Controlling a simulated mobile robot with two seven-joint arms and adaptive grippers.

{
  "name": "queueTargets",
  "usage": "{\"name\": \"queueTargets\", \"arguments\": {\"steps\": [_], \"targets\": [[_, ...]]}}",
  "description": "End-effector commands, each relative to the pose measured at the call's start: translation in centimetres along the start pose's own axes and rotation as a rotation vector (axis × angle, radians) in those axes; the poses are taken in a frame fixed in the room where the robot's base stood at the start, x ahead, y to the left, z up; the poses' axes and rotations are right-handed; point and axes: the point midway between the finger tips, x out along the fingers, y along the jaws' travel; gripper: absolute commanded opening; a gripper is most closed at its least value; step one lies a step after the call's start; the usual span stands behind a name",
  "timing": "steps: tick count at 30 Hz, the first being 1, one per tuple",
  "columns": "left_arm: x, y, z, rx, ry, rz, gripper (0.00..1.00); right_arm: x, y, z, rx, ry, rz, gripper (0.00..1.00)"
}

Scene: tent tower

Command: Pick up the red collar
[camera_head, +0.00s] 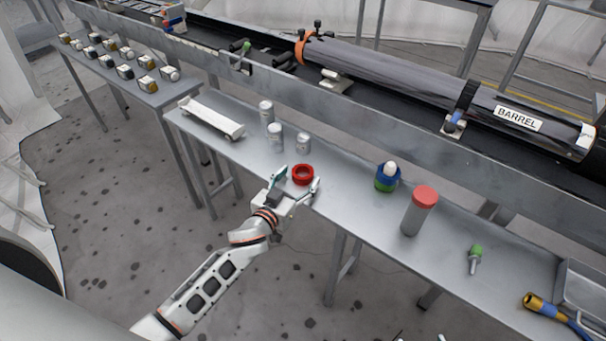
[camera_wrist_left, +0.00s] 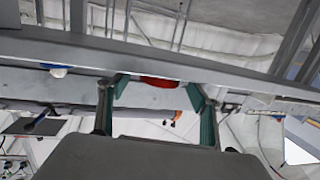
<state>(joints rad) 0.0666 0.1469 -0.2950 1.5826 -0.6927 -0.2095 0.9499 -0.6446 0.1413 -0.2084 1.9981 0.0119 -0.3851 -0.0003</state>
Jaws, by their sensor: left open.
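The red collar (camera_head: 302,175) is a short ring lying on the grey bench near its front edge, its round opening facing up. My left gripper (camera_head: 297,184) is open at the bench's front edge, with one finger to the left of the collar and the other to its right. The collar lies just beyond and between the fingertips; I cannot tell whether they touch it. My right gripper is not in view.
A blue-green ringed piece (camera_head: 387,178), a grey cylinder with a red top (camera_head: 419,211) and a green-headed piece (camera_head: 475,257) stand right. The long barrel (camera_head: 400,77) lies behind.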

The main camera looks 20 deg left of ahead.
Motion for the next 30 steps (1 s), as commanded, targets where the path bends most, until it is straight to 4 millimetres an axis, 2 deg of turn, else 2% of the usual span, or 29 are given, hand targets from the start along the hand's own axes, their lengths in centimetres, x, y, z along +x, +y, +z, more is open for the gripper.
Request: {"name": "queueTargets", "arguments": {"steps": [3,6,15,20,21,30], "targets": [[1.8,0.0,0.1,0.001,-0.001,0.0,0.64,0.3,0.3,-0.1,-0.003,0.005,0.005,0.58],[2.7,0.0,0.1,0.001,-0.002,0.0,0.64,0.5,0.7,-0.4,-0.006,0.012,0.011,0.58],[3.0,0.0,0.0,-0.001,-0.001,0.0,0.64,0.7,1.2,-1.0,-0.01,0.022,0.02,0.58],[3.0,0.0,0.0,-0.001,-0.001,0.0,0.22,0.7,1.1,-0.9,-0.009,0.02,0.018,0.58],[3.0,0.0,0.0,-0.001,-0.001,0.0,0.19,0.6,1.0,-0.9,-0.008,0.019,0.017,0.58],[3.0,0.0,-0.1,0.0,0.0,0.0,0.19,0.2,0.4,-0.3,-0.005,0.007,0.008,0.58]]}}
